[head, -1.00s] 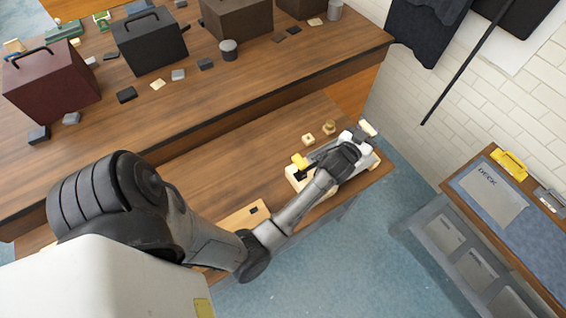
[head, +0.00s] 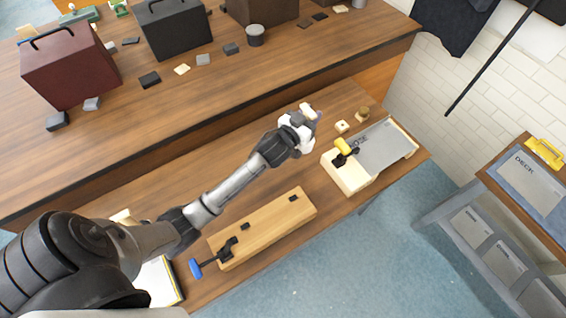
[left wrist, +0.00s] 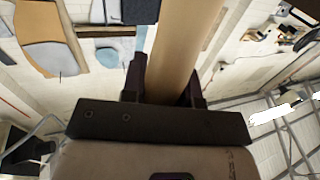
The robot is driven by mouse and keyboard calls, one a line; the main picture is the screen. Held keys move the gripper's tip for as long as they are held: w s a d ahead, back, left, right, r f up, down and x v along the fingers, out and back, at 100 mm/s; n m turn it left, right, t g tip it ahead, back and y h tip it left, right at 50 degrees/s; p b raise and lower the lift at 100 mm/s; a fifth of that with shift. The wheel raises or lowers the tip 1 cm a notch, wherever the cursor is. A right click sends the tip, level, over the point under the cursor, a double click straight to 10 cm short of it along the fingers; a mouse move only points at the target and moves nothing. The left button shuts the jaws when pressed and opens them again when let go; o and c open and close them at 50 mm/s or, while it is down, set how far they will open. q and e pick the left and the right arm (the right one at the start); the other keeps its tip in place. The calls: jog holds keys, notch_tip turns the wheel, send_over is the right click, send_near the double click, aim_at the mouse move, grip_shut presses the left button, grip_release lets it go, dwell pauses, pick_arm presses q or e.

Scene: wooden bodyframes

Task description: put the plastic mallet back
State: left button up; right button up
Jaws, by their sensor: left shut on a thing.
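My left gripper (head: 311,122) is shut on the plastic mallet, above the back part of the lower wooden bench (head: 240,165). In the left wrist view, the mallet's tan round handle (left wrist: 183,50) runs between the two dark fingers (left wrist: 160,85) and out of the top of the picture. In the head view only a small pale part of the mallet (head: 308,110) shows at the hand; the rest is hidden or too small to tell. My right gripper is in neither view.
A pale wooden fixture with a grey plate (head: 385,146) and a yellow-handled clamp (head: 344,149) stands right of the hand. A long wooden block (head: 265,228) with a blue-handled clamp (head: 205,265) lies in front. A small pale block (head: 342,127) and brass piece (head: 362,114) sit behind the fixture.

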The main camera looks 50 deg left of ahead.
pick_arm(q)
jog(key=w+a+f+b, duration=0.1)
jog(key=a+f+b, duration=0.1)
jog(key=f, duration=1.1)
jog(key=shift+a+f+b, duration=0.35)
jog(key=shift+a+b, duration=0.05)
jog(key=shift+a, duration=0.2)
jog(key=shift+w+f, duration=0.1)
jog(key=shift+f, duration=0.05)
jog(key=shift+f, duration=0.1)
jog(key=o, duration=1)
